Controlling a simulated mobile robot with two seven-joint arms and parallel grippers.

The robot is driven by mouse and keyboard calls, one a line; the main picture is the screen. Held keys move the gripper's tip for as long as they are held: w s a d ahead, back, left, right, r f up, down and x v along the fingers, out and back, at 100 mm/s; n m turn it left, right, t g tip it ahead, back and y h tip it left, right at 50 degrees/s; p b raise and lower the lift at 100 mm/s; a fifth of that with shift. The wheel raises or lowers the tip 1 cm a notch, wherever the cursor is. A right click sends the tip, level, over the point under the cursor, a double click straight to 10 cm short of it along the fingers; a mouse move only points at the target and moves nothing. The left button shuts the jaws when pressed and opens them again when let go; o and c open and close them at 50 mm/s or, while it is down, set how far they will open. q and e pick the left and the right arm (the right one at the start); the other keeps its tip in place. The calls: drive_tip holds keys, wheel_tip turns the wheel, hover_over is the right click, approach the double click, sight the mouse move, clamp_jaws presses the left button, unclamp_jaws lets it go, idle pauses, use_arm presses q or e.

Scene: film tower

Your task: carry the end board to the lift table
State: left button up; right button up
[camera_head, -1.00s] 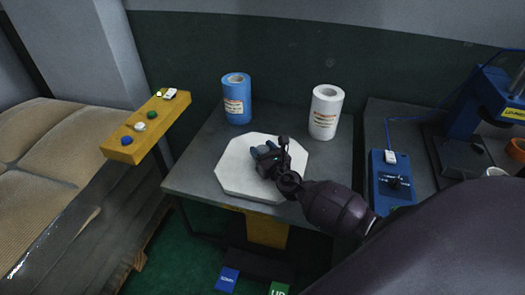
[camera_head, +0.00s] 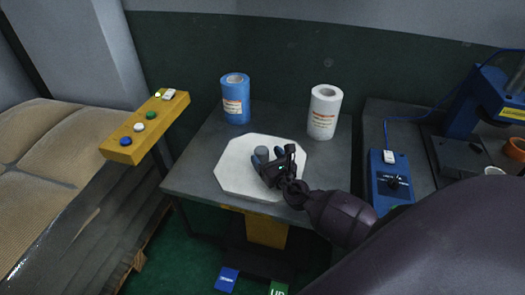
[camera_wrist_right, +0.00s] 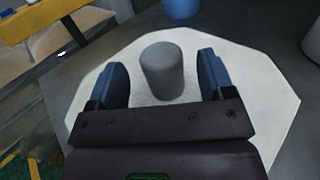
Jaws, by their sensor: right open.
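The end board is a white octagonal board (camera_head: 240,172) that lies flat on a dark grey table (camera_head: 190,172). A grey cylindrical knob (camera_head: 262,154) stands up from its middle; it also shows in the right wrist view (camera_wrist_right: 162,70). My right gripper (camera_head: 268,160) is over the board, open, with its blue fingers on either side of the knob and apart from it in the right wrist view. The board (camera_wrist_right: 255,85) fills much of that view. My left gripper is not in view.
A blue roll (camera_head: 236,100) and a white roll (camera_head: 324,112) stand at the table's back. A yellow button bar (camera_head: 145,128) juts in at the left beside wrapped stacked goods (camera_head: 50,160). A blue control box (camera_head: 391,180) sits at the right. Pedals (camera_head: 228,278) lie below.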

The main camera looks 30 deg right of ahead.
drive_tip(key=s, duration=0.8)
drive_tip(key=shift+s+a, duration=0.15)
drive_tip(key=shift+a, duration=0.2)
drive_tip(key=shift+r, duration=0.1)
